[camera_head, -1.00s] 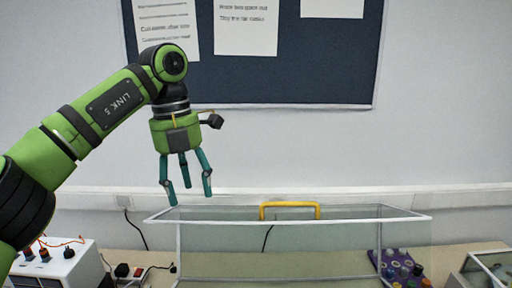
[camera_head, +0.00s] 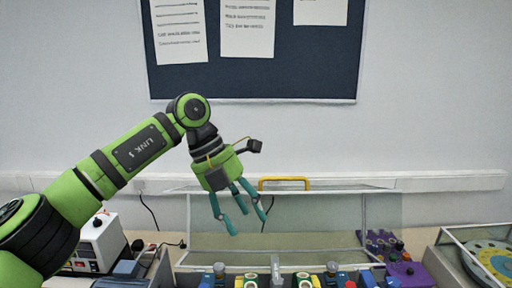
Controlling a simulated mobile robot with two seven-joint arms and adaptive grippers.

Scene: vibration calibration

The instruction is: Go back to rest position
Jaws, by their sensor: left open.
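My left gripper (camera_head: 240,207) is at the end of my green arm that comes in from the left. Its teal fingers are spread apart with nothing between them. They point down and slightly right, in front of the upper left part of a clear-walled case (camera_head: 300,212) in this view. I cannot tell how far the fingers are from the case. The case has a yellow handle (camera_head: 284,179) on its top. My right gripper is not in view.
A white box with knobs (camera_head: 98,240) stands at the left. Several small devices (camera_head: 303,281) line the front. A notice board (camera_head: 255,75) hangs on the wall.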

